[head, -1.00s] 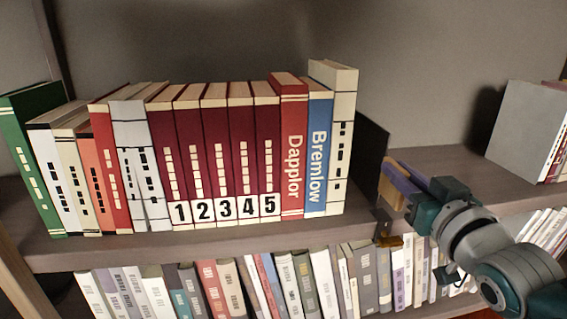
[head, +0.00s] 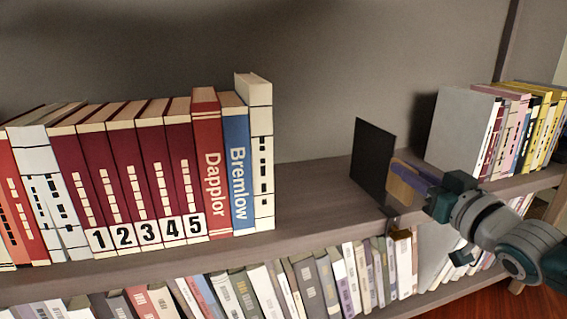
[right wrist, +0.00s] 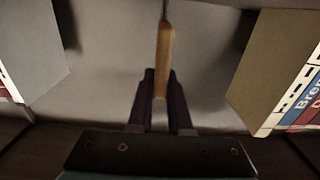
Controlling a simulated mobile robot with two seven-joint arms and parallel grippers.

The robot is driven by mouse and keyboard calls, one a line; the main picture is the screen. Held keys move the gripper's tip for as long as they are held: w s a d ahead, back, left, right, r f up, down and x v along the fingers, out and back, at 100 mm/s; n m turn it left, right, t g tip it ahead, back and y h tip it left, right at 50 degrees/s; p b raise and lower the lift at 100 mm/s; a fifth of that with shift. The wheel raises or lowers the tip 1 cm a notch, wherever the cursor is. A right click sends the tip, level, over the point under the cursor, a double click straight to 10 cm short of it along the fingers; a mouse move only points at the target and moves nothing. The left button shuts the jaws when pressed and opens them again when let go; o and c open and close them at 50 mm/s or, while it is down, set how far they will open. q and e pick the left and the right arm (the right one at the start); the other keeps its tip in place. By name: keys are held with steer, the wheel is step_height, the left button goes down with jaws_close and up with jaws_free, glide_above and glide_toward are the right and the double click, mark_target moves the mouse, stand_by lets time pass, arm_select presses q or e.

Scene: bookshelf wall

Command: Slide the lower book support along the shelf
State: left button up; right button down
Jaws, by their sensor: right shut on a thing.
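The book support is a dark upright panel (head: 373,160) standing on the shelf (head: 310,212). It has a tan handle piece (head: 402,188) on its right side. My right gripper (head: 410,177) reaches in from the right and its purple fingers are shut on the handle. In the right wrist view the tan handle (right wrist: 165,58) stands between the two fingers (right wrist: 162,90). The panel itself is barely visible there. My left gripper is not in view.
A row of books ends at a cream book (head: 261,165) beside blue Bremlow (head: 237,170). Bare shelf lies between it and the panel. Right of my gripper, a grey panel (head: 460,130) fronts more books (head: 520,130). Another book row (head: 345,275) fills the shelf below.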

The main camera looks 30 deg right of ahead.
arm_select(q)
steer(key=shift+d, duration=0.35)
arm_select(e)
steer(key=shift+s+d, duration=0.1)
steer(key=shift+d, duration=0.4)
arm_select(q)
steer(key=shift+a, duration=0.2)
arm_select(e)
steer(key=c, duration=0.8)
jaws_free()
steer(key=shift+c, duration=0.2)
arm_select(q)
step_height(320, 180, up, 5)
steer(key=p, duration=0.4)
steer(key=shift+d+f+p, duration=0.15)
steer(key=shift+p, duration=0.2)
arm_select(e)
steer(key=v, duration=1)
